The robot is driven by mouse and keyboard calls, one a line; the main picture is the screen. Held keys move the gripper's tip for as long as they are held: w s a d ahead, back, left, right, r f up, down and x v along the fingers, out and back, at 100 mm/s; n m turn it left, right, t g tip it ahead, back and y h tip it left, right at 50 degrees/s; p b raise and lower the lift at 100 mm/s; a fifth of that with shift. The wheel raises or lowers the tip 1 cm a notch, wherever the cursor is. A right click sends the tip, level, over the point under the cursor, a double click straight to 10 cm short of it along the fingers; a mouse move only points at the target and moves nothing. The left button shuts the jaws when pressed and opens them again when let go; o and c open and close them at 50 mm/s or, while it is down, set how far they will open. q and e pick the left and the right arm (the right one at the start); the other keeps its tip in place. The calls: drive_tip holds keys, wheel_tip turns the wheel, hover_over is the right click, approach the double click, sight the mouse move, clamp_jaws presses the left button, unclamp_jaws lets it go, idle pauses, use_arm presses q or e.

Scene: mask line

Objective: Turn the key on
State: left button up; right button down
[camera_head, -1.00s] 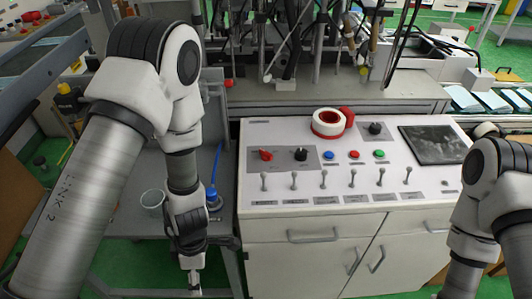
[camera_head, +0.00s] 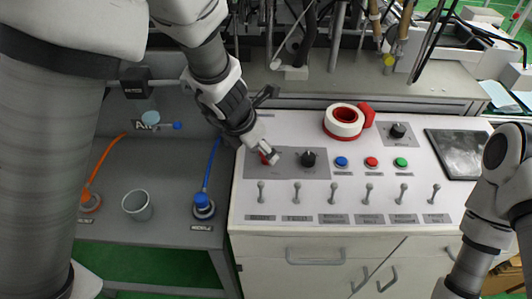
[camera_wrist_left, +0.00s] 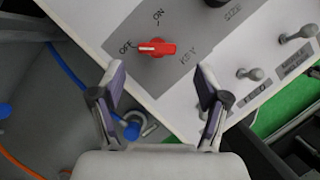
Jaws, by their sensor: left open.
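The red key switch (camera_wrist_left: 155,47) sits on a grey plate of the white control panel (camera_head: 300,212). In the left wrist view its handle points at the OFF label, with ON marked above it. In the head view the key (camera_head: 270,158) is partly hidden by my left gripper (camera_head: 268,153), which is over it. In the left wrist view my left gripper (camera_wrist_left: 160,85) is open and empty, with the key beyond and between its fingertips. My right arm is at the right edge of the head view; its gripper is not in view.
A black knob (camera_head: 308,158) is right of the key. Blue, red and green buttons (camera_head: 371,162) and a row of toggle levers (camera_head: 332,194) are nearby.

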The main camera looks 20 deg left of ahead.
use_arm(q)
drive_tip(key=x, duration=0.2)
drive_tip(key=b+x, duration=0.1)
drive_tip(key=x, duration=0.2)
drive_tip(key=shift+w+a, duration=0.1)
drive_tip(key=shift+w, duration=0.35)
drive_tip(key=shift+s+r, duration=0.2)
drive_tip(key=shift+s, duration=0.1)
drive_tip(key=shift+c, duration=0.4)
drive_tip(key=shift+w+f, duration=0.1)
drive_tip(key=shift+w, duration=0.05)
drive_tip(key=c, duration=1.1)
use_arm(e)
drive_tip(key=shift+w+f, duration=0.15)
drive_tip(key=shift+f, duration=0.4)
drive_tip(key=shift+w+f, duration=0.15)
drive_tip(key=shift+f, duration=0.35)
